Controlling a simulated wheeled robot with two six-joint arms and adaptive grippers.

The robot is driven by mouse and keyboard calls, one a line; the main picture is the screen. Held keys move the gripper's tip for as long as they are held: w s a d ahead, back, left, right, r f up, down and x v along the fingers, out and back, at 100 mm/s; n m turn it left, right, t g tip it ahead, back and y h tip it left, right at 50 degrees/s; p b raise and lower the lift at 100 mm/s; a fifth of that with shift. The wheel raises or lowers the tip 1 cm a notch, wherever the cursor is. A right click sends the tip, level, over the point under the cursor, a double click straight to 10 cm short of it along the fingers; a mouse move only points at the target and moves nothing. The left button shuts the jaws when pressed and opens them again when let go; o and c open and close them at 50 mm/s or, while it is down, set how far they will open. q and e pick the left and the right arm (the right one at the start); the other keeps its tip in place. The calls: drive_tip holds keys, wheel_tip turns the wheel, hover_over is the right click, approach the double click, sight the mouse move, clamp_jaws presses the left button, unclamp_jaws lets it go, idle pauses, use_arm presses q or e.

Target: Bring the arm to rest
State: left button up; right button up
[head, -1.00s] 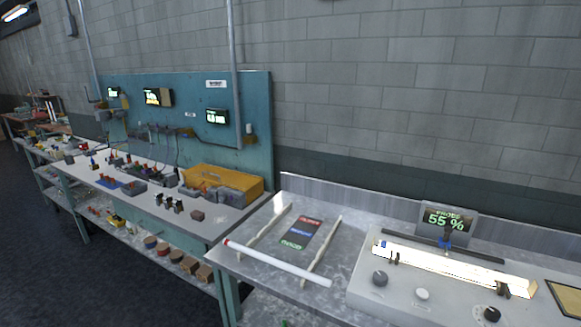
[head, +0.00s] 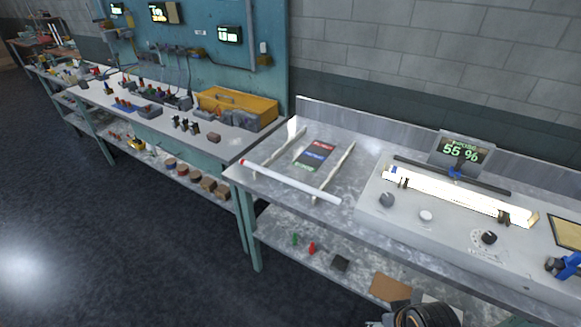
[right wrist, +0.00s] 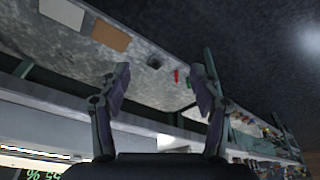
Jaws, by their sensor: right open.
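My right gripper (right wrist: 160,85) shows in the right wrist view with its two dark fingers spread apart and nothing between them. It is in open air in front of the bench; the lower shelf (right wrist: 150,85) appears behind the fingers. A dark, rounded part of my own arm shows at the bottom edge of the head view. My left gripper is in neither current view. A white tube with a red end (head: 290,182) lies across two pale rails on the metal bench (head: 262,165).
A grey device (head: 400,222) with knobs, a glowing trough (head: 455,195) and a "55 %" display (head: 461,151) stands on the bench. A blue-and-black item (head: 565,264) is at the right edge. The lower shelf holds small parts and a brown board (head: 390,287). Floor at left is clear.

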drive_tip(key=s+d+f+g, duration=0.1)
drive_tip(key=d+f, duration=0.1)
drive_tip(key=f, duration=1.1)
drive_tip(key=s+d+f, duration=0.2)
drive_tip(key=f, duration=1.1)
drive_tip(key=s+f+g, duration=0.1)
drive_tip(key=s+f, duration=1.4)
drive_tip(key=s, duration=0.3)
drive_tip(key=shift+d+f+h, duration=0.3)
drive_tip(key=shift+d+h, duration=0.1)
drive_tip(key=shift+d, duration=0.05)
